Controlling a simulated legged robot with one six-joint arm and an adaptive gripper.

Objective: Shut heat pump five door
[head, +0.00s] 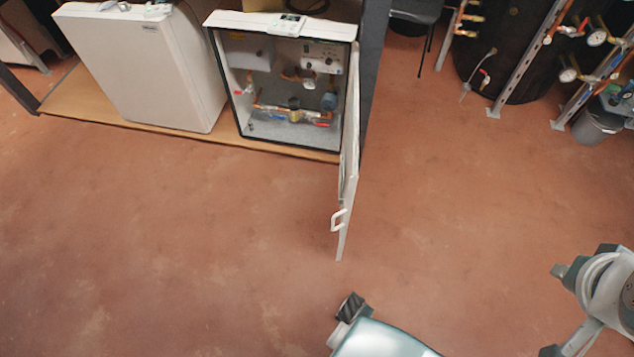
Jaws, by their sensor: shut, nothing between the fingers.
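The heat pump with the open door is a white cabinet (232,100) in the rack. Its white door (350,140) stands wide open, swung out from the right side of the cabinet and seen almost edge-on. A white handle (338,220) sticks out to the left near the door's free end. No number can be read on the cabinet. My gripper (351,306), a dark tip on a pale grey-green body, is at the bottom centre, shut and apart from the door. It appears just below the door's free end in the picture.
A closed white unit (140,65) stands to the left on the same wooden base (100,113). Pipes and valves (290,110) fill the open cabinet. Pipe stands (525,65) and a grey bucket (598,125) are at upper right. The reddish floor (170,245) is clear.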

